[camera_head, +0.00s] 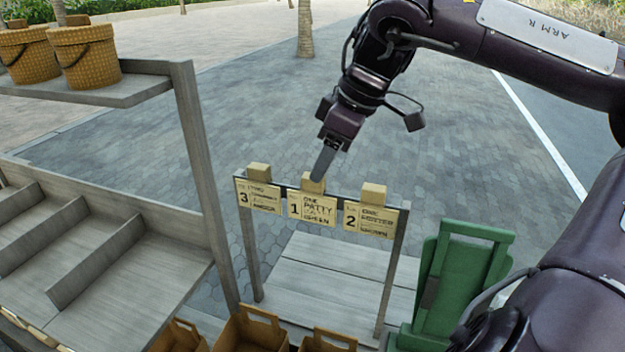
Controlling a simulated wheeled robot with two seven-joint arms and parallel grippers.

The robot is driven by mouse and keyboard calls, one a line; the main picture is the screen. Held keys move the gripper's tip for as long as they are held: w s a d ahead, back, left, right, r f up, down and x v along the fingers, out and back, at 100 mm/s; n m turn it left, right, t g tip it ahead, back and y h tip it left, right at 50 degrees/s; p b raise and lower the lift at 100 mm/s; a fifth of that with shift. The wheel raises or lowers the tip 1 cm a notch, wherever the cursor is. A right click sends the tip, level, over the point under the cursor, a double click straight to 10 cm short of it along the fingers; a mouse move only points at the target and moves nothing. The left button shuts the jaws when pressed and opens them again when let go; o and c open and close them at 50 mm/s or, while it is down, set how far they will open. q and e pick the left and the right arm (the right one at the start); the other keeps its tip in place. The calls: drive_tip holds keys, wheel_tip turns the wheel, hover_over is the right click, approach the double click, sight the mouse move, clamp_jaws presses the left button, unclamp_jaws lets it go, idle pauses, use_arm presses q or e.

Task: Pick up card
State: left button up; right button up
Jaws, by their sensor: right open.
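Three tan cards hang in a row on a dark rail: card 3 (258,196) at left, card 1 (312,208) in the middle and card 2 (370,220) at right. A small wooden block (312,187) sits at the top of card 1, and the other cards have similar blocks. My right gripper (319,177) points down at the block of card 1, its fingertips overlapping the block in the picture. It is open; the fingers line up in this view, and I cannot tell whether they touch the block. My left gripper is out of view.
A grey wooden stand (391,270) carries the rail. Brown carriers (250,334) stand in front of it. A green folded object (459,275) is at right, close to my arm. Empty shelf compartments (120,295) and baskets (86,58) are at left. Open paving lies behind.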

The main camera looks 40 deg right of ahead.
sight(313, 188)
drive_tip(key=shift+a+f, duration=0.45)
drive_tip(key=shift+f, duration=0.3)
drive_tip(key=x, duration=0.1)
drive_tip(key=p+x, duration=0.1)
drive_tip(key=x, duration=0.1)
drive_tip(key=p+x, duration=0.1)
drive_tip(key=shift+w+d+f, duration=0.25)
drive_tip(key=shift+w+f, duration=0.05)
drive_tip(key=shift+f, duration=0.1)
drive_tip(key=shift+w+f, duration=0.1)
drive_tip(key=shift+f, duration=0.15)
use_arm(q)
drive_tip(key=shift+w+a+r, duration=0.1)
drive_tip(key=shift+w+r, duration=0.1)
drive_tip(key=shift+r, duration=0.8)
use_arm(e)
drive_tip(key=shift+a+r, duration=0.1)
drive_tip(key=shift+a, duration=0.05)
drive_tip(key=shift+c, duration=0.4)
drive_tip(key=c, duration=0.9)
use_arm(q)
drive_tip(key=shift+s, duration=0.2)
